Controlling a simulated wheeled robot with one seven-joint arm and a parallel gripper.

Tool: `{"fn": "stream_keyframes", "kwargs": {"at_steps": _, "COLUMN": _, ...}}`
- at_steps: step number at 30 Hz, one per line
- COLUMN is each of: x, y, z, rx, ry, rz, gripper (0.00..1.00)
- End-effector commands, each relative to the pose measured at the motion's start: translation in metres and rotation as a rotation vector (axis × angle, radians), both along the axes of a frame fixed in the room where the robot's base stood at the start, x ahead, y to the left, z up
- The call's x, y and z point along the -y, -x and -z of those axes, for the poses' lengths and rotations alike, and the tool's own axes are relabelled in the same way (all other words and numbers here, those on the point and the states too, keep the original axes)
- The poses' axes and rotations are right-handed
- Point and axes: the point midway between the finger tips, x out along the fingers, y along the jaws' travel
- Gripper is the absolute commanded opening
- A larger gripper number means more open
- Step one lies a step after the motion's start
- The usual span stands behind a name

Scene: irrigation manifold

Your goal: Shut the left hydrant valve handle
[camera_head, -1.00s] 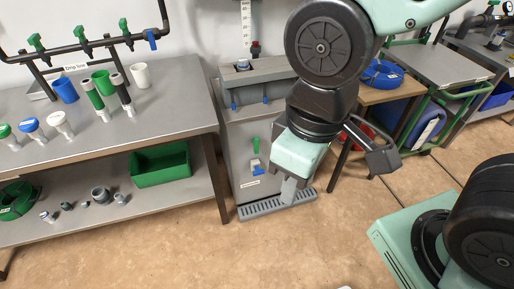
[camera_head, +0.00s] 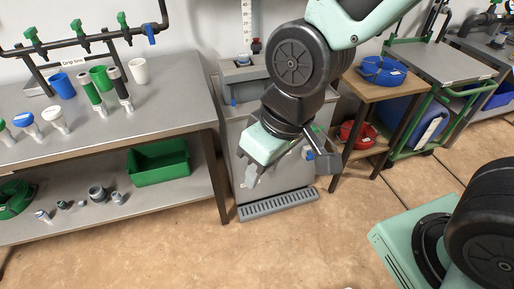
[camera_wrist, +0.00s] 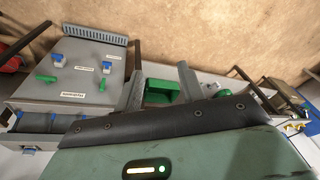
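The grey hydrant cabinet (camera_head: 228,125) stands beside the bench. In the wrist view its front (camera_wrist: 30,85) appears upside down, with two blue outlets and two green handles. The left hydrant's handle (camera_wrist: 102,85) is the one on the right in the wrist view, roughly upright along the panel. The other green handle (camera_wrist: 46,78) lies crosswise. In the head view my gripper (camera_head: 250,178) is in front of the cabinet's left part and hides the left handle. In the wrist view its two fingers (camera_wrist: 161,88) are apart with nothing between them, beside the panel.
A drain grate (camera_head: 278,203) lies at the cabinet's foot. The bench (camera_head: 190,118) with a green bin (camera_head: 160,172) on its lower shelf is close on the left. A wooden table (camera_head: 385,92) stands on the right. The floor in front is clear.

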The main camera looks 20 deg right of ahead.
Motion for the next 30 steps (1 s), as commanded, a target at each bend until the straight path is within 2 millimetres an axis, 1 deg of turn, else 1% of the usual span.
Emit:
{"fn": "stream_keyframes", "kwargs": {"at_steps": 1, "x": -0.008, "y": -0.022, "z": 0.042, "rx": 0.028, "ry": -0.043, "rz": 0.055, "gripper": 0.40}}
{"fn": "stream_keyframes", "kwargs": {"at_steps": 2, "x": -0.012, "y": -0.036, "z": 0.057, "rx": 0.055, "ry": -0.069, "rz": 0.089, "gripper": 0.40}}
{"fn": "stream_keyframes", "kwargs": {"at_steps": 3, "x": -0.017, "y": -0.056, "z": 0.076, "rx": 0.095, "ry": -0.103, "rz": 0.134, "gripper": 0.40}}
{"fn": "stream_keyframes", "kwargs": {"at_steps": 4, "x": -0.019, "y": -0.070, "z": 0.090, "rx": 0.126, "ry": -0.126, "rz": 0.169, "gripper": 0.40}}
{"fn": "stream_keyframes", "kwargs": {"at_steps": 7, "x": -0.020, "y": -0.117, "z": 0.138, "rx": 0.237, "ry": -0.192, "rz": 0.283, "gripper": 0.40}}
{"fn": "stream_keyframes", "kwargs": {"at_steps": 8, "x": -0.019, "y": -0.130, "z": 0.152, "rx": 0.274, "ry": -0.207, "rz": 0.316, "gripper": 0.40}}
{"fn": "stream_keyframes", "kwargs": {"at_steps": 9, "x": -0.015, "y": -0.147, "z": 0.171, "rx": 0.322, "ry": -0.224, "rz": 0.360, "gripper": 0.40}}
{"fn": "stream_keyframes", "kwargs": {"at_steps": 11, "x": -0.008, "y": -0.172, "z": 0.199, "rx": 0.402, "ry": -0.245, "rz": 0.419, "gripper": 0.40}}
{"fn": "stream_keyframes", "kwargs": {"at_steps": 12, "x": -0.001, "y": -0.187, "z": 0.218, "rx": 0.457, "ry": -0.256, "rz": 0.457, "gripper": 0.40}}
{"fn": "stream_keyframes", "kwargs": {"at_steps": 14, "x": 0.011, "y": -0.208, "z": 0.245, "rx": 0.545, "ry": -0.268, "rz": 0.507, "gripper": 0.40}}
{"fn": "stream_keyframes", "kwargs": {"at_steps": 15, "x": 0.020, "y": -0.220, "z": 0.263, "rx": 0.606, "ry": -0.273, "rz": 0.535, "gripper": 0.40}}
{"fn": "stream_keyframes", "kwargs": {"at_steps": 17, "x": 0.035, "y": -0.236, "z": 0.288, "rx": 0.702, "ry": -0.278, "rz": 0.571, "gripper": 0.40}}
{"fn": "stream_keyframes", "kwargs": {"at_steps": 18, "x": 0.046, "y": -0.245, "z": 0.304, "rx": 0.767, "ry": -0.279, "rz": 0.590, "gripper": 0.40}}
{"fn": "stream_keyframes", "kwargs": {"at_steps": 19, "x": 0.054, "y": -0.250, "z": 0.316, "rx": 0.816, "ry": -0.280, "rz": 0.600, "gripper": 0.40}}
{"fn": "stream_keyframes", "kwargs": {"at_steps": 21, "x": 0.073, "y": -0.260, "z": 0.342, "rx": 0.935, "ry": -0.279, "rz": 0.613, "gripper": 0.40}}
{"fn": "stream_keyframes", "kwargs": {"at_steps": 24, "x": 0.096, "y": -0.267, "z": 0.370, "rx": 1.090, "ry": -0.277, "rz": 0.608, "gripper": 0.40}}
{"fn": "stream_keyframes", "kwargs": {"at_steps": 27, "x": 0.112, "y": -0.266, "z": 0.388, "rx": 1.216, "ry": -0.279, "rz": 0.584, "gripper": 0.40}}
{"fn": "stream_keyframes", "kwargs": {"at_steps": 30, "x": 0.121, "y": -0.264, "z": 0.396, "rx": 1.302, "ry": -0.285, "rz": 0.557, "gripper": 0.40}}
